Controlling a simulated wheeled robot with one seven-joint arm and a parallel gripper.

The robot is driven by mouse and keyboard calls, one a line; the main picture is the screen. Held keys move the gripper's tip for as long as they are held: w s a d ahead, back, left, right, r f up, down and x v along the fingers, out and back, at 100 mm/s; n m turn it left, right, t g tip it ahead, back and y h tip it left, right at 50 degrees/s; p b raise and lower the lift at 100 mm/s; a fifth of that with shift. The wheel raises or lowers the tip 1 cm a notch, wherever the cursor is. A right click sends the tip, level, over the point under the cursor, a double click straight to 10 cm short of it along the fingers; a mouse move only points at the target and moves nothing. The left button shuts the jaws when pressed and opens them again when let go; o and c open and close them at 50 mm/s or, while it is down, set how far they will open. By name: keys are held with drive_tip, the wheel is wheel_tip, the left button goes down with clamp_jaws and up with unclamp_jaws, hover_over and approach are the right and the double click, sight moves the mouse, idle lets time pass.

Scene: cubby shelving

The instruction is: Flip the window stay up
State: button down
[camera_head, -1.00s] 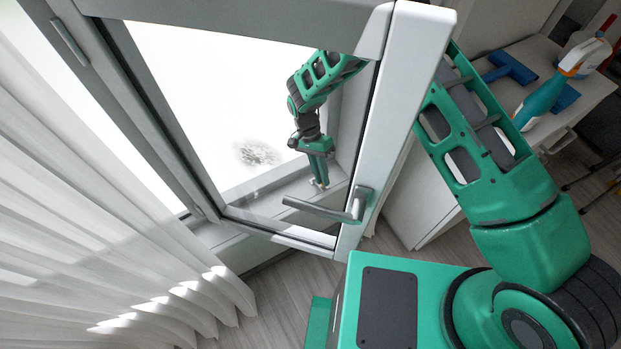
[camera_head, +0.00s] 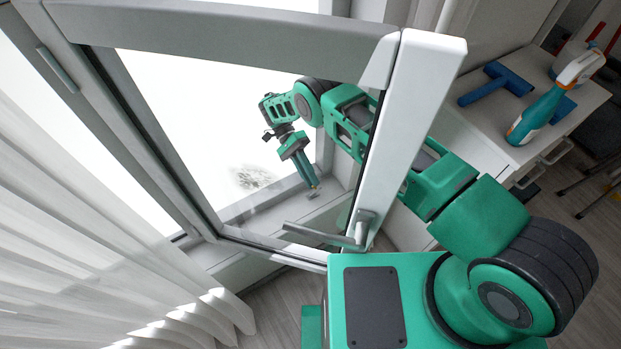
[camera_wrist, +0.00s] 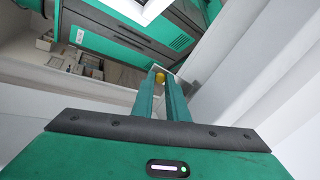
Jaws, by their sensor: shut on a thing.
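My gripper (camera_head: 313,190) shows through the glass of the open window (camera_head: 385,150), pointing down at the sill behind it. In the wrist view my gripper (camera_wrist: 161,75) has its two green fingers close together, shut on a small brass-yellow end of the window stay (camera_wrist: 160,77). The rest of the stay is hidden or too small to make out. In the head view the fingertips are low over the sill, and I cannot tell the stay's angle there.
The window's grey handle (camera_head: 330,236) juts left from the white frame edge, between my body and my gripper. Sheer curtains (camera_head: 100,230) hang at left.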

drive_tip(key=shift+w+a+f, duration=0.15)
drive_tip(key=shift+w+a, duration=0.05)
idle(0.5)
drive_tip(key=c, duration=1.7)
unclamp_jaws()
drive_tip(key=shift+g, duration=0.3)
drive_tip(key=shift+c, duration=0.2)
drive_tip(key=shift+w+d, duration=0.1)
